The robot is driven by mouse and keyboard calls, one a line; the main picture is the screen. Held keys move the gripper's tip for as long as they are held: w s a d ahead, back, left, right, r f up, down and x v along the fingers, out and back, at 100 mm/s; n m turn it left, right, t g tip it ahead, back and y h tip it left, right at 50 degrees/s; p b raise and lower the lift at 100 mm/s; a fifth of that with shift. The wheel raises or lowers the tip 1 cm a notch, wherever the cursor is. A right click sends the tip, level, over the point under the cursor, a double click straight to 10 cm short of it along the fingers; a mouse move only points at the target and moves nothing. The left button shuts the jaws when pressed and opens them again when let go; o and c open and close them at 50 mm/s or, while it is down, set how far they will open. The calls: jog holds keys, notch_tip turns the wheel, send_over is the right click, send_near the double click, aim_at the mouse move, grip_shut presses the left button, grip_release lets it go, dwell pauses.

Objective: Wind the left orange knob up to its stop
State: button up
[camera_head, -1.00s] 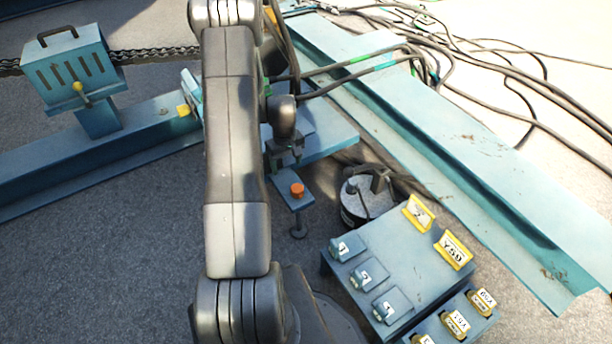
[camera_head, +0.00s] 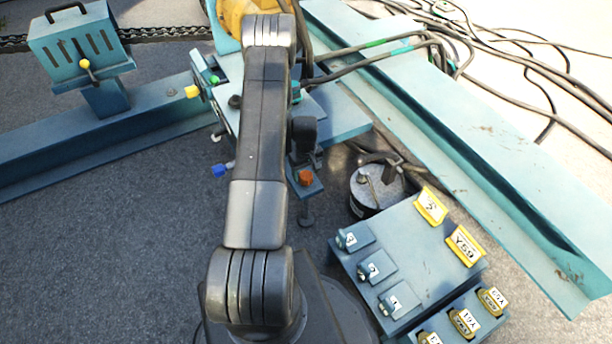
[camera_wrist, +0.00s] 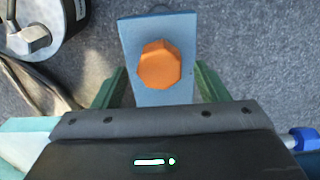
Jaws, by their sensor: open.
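One orange knob (camera_head: 305,177) shows, on a blue plate (camera_head: 314,189) right of my arm in the head view. In the wrist view the faceted orange knob (camera_wrist: 158,65) stands on the same blue plate (camera_wrist: 182,28), seen from above. My gripper (camera_wrist: 157,82) is open, with its green fingers apart on either side of the plate. The knob lies between their lines, slightly toward the top of the picture; I cannot tell the height gap. In the head view my gripper (camera_head: 304,158) is just behind the knob and partly hidden. No second orange knob shows.
A round grey-topped canister (camera_head: 367,203) stands right of the knob. A blue switch box (camera_head: 425,245) with labelled tabs is in front of it. Blue (camera_head: 219,170) and yellow (camera_head: 192,91) knobs show left of my arm. A long beam (camera_head: 450,150) and loose cables lie to the right.

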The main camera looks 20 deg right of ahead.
jog(key=shift+f, duration=0.85)
jog(key=shift+c, duration=0.5)
jog(key=c, duration=0.8)
